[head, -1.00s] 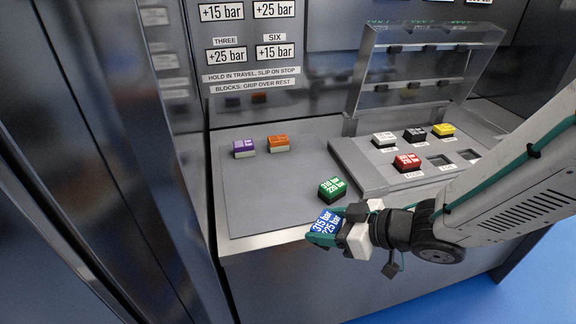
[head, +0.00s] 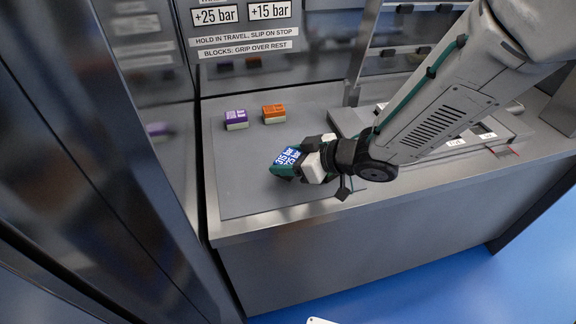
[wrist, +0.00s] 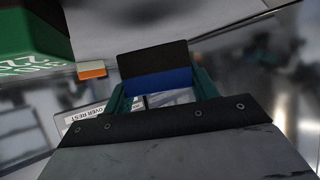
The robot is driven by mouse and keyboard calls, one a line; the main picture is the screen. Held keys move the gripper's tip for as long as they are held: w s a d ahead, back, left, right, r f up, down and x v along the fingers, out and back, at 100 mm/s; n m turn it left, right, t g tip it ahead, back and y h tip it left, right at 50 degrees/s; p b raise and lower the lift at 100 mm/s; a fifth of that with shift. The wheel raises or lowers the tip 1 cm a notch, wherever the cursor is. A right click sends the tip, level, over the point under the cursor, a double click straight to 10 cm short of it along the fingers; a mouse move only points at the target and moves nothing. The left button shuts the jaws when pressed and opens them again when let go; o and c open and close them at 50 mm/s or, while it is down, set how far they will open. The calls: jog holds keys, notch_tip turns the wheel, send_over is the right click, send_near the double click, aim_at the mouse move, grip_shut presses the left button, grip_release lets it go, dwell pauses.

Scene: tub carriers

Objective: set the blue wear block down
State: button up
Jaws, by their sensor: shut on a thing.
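The blue wear block (head: 290,156), with white "315 bar / 225 bar" lettering, is held between the teal fingers of my gripper (head: 284,168). It is tilted in the head view, over the grey mat (head: 245,190). I cannot tell whether it touches the mat. In the wrist view a blue band of the block (wrist: 158,82) shows between the fingers, under a dark strip. The green block (wrist: 30,45) looms at the upper left of the wrist view; in the head view my gripper and arm hide it.
A purple block (head: 236,119) and an orange block (head: 273,113) stand on the mat's back left. The raised rack (head: 345,121) at right is mostly hidden by my arm. The mat's left and front left are clear. The counter's front edge (head: 290,226) is near.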

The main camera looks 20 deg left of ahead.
jog(key=shift+d+f, duration=0.1)
jog(key=shift+f, duration=1.65)
jog(key=shift+f, duration=0.15)
jog(key=o, duration=1)
jog(key=shift+o, duration=0.2)
jog(key=shift+d+r, duration=0.2)
jog(key=shift+r, duration=0.1)
jog(key=v, duration=1.1)
jog(key=shift+d, duration=0.3)
jog(key=shift+s, duration=0.15)
